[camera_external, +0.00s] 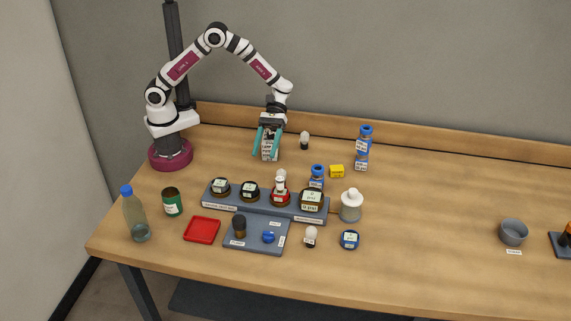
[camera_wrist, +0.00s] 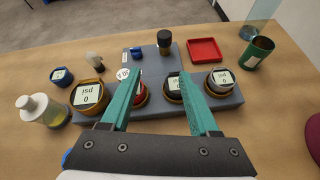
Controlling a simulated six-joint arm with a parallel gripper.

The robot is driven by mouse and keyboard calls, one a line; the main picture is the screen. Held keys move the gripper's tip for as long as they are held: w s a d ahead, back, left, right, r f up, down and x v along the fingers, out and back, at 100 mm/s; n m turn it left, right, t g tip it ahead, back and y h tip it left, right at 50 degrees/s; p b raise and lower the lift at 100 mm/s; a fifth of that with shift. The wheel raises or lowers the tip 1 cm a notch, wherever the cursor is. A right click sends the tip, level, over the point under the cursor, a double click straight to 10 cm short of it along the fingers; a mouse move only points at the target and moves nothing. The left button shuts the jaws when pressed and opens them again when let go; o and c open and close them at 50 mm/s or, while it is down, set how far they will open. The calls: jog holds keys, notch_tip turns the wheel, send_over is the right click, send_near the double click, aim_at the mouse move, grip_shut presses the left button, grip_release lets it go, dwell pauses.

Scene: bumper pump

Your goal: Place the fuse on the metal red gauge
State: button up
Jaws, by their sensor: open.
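The red gauge (camera_external: 281,198) sits third from the left on a blue-grey rack in the external view. A small white-topped piece (camera_external: 281,180) shows upright at it, apparently on top. Similar pale-topped pieces stand on the table in front (camera_external: 311,236) and behind the rack (camera_external: 304,140); I cannot tell which is the fuse. In the wrist view my left finger partly hides the red gauge (camera_wrist: 141,95). My gripper (camera_wrist: 156,78) is open, with nothing seen held between its fingertips. In the external view it hangs behind the rack (camera_external: 267,155).
Other gauges share the rack (camera_external: 236,202). A grey plate (camera_external: 250,246) with a dark bottle and blue piece lies in front, beside a red tray (camera_external: 202,229).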

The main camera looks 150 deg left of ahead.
jog(key=s+d+r+m+g+y, duration=0.1)
jog(key=s+d+r+m+g, duration=0.25)
jog(key=d+m, duration=0.35)
jog(key=s+d+r+m+g+y, duration=0.15)
jog(key=s+d+m+g, duration=0.3)
jog(key=d, duration=0.45)
jog(key=s+d+m+y, duration=0.1)
jog(key=s+m+y, duration=0.7)
jog(key=s+m, duration=0.8)
jog(key=shift+d+r+m, duration=0.15)
jog(key=shift+r+m, duration=0.25)
jog(key=shift+m, duration=0.85)
